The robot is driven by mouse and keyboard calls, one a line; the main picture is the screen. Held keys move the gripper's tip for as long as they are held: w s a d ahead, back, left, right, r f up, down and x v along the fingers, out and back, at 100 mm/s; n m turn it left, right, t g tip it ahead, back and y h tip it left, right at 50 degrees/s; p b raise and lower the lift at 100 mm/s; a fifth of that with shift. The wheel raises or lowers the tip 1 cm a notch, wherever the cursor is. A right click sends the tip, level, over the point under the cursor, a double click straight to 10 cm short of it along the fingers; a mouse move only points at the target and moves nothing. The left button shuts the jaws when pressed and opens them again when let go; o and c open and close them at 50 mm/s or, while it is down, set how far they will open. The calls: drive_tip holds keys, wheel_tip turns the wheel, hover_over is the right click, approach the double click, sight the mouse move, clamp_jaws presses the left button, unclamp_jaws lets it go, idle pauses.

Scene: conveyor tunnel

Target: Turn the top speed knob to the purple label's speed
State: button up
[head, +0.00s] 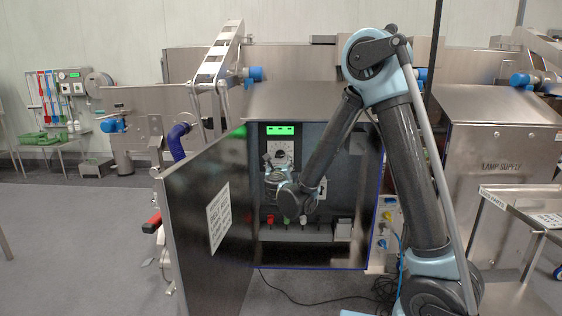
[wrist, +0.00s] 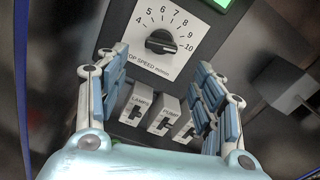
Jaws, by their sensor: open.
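The top speed knob (wrist: 160,42) is a black round knob on a white dial plate (wrist: 190,22) marked 4 to 10 and "TOP SPEED m/min". Its exact pointer setting is too small to tell. In the head view the dial plate (head: 280,150) sits inside the open cabinet, below a green display. My gripper (wrist: 160,66) is open, with its blue-padded fingers apart to the left and right, just below the knob and not closed on it. In the head view my gripper (head: 277,164) partly hides the dial. I cannot make out a purple label in either view.
Below the dial are several switches (wrist: 161,115), including "LAMPS" and "PUMP". A green display (head: 280,130) is above. The open cabinet door (head: 185,225) with a white printed sheet (head: 218,218) stands left of my arm. Red, green and other knobs (head: 286,221) line the cabinet's lower part.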

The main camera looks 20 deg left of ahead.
sight(280, 158)
drive_tip(key=x, duration=0.8)
drive_tip(key=shift+w, duration=0.3)
drive_tip(key=c, duration=1.1)
